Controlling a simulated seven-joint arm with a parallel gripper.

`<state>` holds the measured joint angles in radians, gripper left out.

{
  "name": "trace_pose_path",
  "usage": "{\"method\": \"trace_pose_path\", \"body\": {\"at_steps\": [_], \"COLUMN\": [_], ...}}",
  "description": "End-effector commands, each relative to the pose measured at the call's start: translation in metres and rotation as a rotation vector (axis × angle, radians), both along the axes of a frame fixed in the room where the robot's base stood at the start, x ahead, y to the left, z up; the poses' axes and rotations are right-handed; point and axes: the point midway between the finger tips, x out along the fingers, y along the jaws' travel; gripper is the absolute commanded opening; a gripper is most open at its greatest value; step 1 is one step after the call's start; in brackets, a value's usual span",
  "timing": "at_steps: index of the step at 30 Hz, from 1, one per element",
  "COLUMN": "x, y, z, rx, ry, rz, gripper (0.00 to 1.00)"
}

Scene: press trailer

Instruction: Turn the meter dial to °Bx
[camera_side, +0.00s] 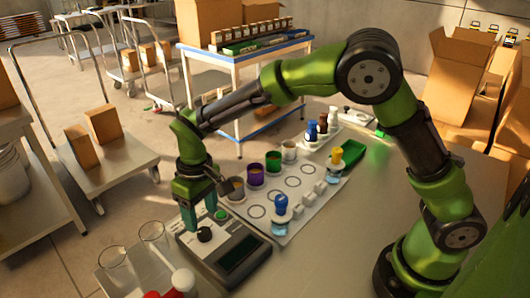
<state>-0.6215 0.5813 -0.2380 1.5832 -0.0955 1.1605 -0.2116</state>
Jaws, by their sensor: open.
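The meter (258,265) is a grey box with a dark display, on the table in the lower middle of the side view. Its black round dial (204,235) is on the panel's left part, and a green round button (221,215) is beside it. The dial's markings, including °Bx, are too small to read. My gripper (200,217) points down over the meter's far left end, close to the dial. It is open, with nothing seen between the fingers. I cannot tell whether a finger touches the dial.
A white tray (318,196) with several cups and a blue-topped bottle (281,207) is just behind the meter. Glass beakers (116,264) stand at the front left, near red and white items (182,281). The table (345,262) is clear at front right.

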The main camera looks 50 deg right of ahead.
Motion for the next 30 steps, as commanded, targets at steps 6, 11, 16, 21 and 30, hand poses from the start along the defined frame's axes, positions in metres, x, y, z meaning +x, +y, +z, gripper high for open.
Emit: {"method": "trace_pose_path", "body": {"at_steps": [6, 11, 16, 21, 30], "x": [-0.001, -0.001, -0.001, -0.001, 0.0], "y": [0.002, 0.003, 0.003, 0.003, 0.003], "z": [-0.035, -0.045, -0.047, -0.047, -0.046], "rx": [-0.001, 0.0, 0.0, 0.0, 0.001], "ry": [0.001, 0.0, -0.001, -0.001, -0.001], "rz": [0.001, 0.001, 0.001, 0.001, 0.001], "gripper": [0.6, 0.6, 0.6, 0.54, 0.08]}}
